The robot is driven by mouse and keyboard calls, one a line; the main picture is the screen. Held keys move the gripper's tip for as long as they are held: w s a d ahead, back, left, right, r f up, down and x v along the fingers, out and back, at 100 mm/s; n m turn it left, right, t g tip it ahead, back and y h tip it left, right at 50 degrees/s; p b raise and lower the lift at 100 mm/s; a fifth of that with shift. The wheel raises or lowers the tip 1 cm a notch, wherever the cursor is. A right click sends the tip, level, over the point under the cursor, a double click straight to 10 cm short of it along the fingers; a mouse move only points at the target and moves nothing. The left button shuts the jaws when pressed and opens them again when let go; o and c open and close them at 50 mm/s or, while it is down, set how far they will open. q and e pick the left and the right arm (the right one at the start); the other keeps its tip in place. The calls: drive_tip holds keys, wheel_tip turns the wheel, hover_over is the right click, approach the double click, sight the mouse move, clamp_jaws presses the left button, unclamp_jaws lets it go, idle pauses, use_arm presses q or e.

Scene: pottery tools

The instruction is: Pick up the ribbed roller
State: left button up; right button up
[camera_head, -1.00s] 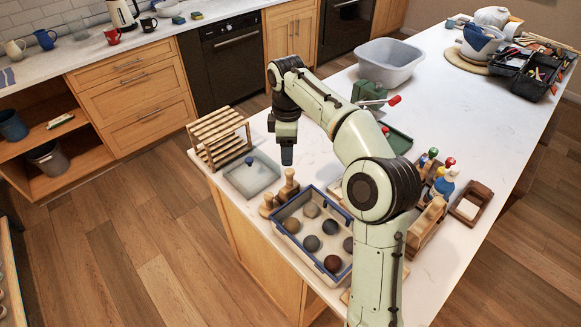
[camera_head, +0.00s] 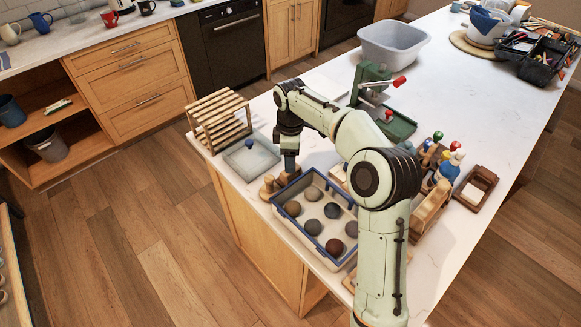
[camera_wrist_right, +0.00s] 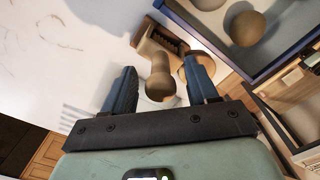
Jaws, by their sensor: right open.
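A wooden tool with a pale rounded handle (camera_wrist_right: 160,80) and a dark ribbed part (camera_wrist_right: 167,40) looks like the ribbed roller. In the right wrist view it is between the fingers of my right gripper (camera_wrist_right: 163,78), which is open, with the handle end toward the palm. I cannot tell if a finger touches it. A second wooden piece (camera_wrist_right: 203,62) is partly hidden behind the right-hand finger. In the head view the wooden tools (camera_head: 268,187) stand beside the blue-rimmed tray, and my right gripper (camera_head: 290,163) points down at them. My left gripper is not in view.
The blue-rimmed tray (camera_head: 335,259) of several clay balls is close on the right. A shallow grey tray with a blue knob (camera_head: 249,144) and a slatted wooden rack (camera_head: 217,118) stand to the left. A green hand press (camera_head: 372,85) stands behind the arm.

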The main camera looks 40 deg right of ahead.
drive_tip(key=shift+f, duration=0.9)
clamp_jaws()
drive_tip(key=shift+r, duration=0.15)
